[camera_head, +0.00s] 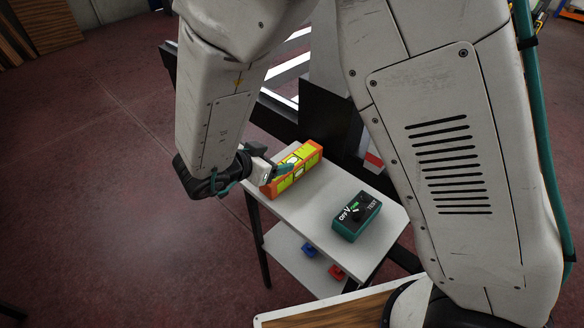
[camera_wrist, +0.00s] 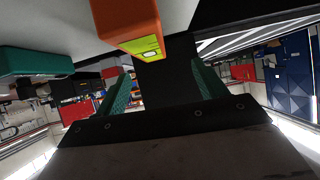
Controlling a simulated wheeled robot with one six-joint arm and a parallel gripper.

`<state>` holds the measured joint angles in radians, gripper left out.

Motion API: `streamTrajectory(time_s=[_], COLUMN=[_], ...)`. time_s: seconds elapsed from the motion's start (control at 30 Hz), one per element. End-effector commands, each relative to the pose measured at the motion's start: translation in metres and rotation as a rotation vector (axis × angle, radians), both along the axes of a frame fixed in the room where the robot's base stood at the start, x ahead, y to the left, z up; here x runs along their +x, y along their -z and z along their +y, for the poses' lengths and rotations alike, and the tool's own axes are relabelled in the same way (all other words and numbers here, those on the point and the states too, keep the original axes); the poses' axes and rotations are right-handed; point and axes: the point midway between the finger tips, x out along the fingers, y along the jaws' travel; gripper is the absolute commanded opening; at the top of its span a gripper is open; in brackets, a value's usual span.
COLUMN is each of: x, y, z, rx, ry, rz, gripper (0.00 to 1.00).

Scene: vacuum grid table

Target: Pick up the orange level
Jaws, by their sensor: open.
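The orange level (camera_head: 299,167), with yellow-green faces, lies on the white top of a small table (camera_head: 318,222) near its far left end. In the wrist view, which is upside down, the end of the level (camera_wrist: 128,22) shows at the top. My gripper (camera_head: 280,172) is at the left side of the level, close to it. In the wrist view its two teal fingers (camera_wrist: 160,82) are spread apart with nothing held between them. The level's end appears above the gap between them, nearer the left finger. Whether a finger touches the level cannot be told.
A teal and black tester box (camera_head: 357,216) sits on the table to the right of the level. A lower shelf (camera_head: 290,262) holds a blue item (camera_head: 309,250) and a red item (camera_head: 336,271). A dark frame (camera_head: 325,118) stands behind the table. Floor at left is clear.

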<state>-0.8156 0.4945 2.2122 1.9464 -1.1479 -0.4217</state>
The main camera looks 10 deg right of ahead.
Motion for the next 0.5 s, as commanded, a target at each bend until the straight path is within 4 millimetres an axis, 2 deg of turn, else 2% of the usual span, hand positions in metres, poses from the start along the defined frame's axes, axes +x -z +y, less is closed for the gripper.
streamTrajectory(time_s=[0.13,0.5], x=[-0.009,0.012], y=[0.008,0.036], z=[-0.007,-0.038], rx=[-0.059,-0.061], ry=[0.044,0.049], rz=[0.015,0.017], gripper=[0.71,0.71])
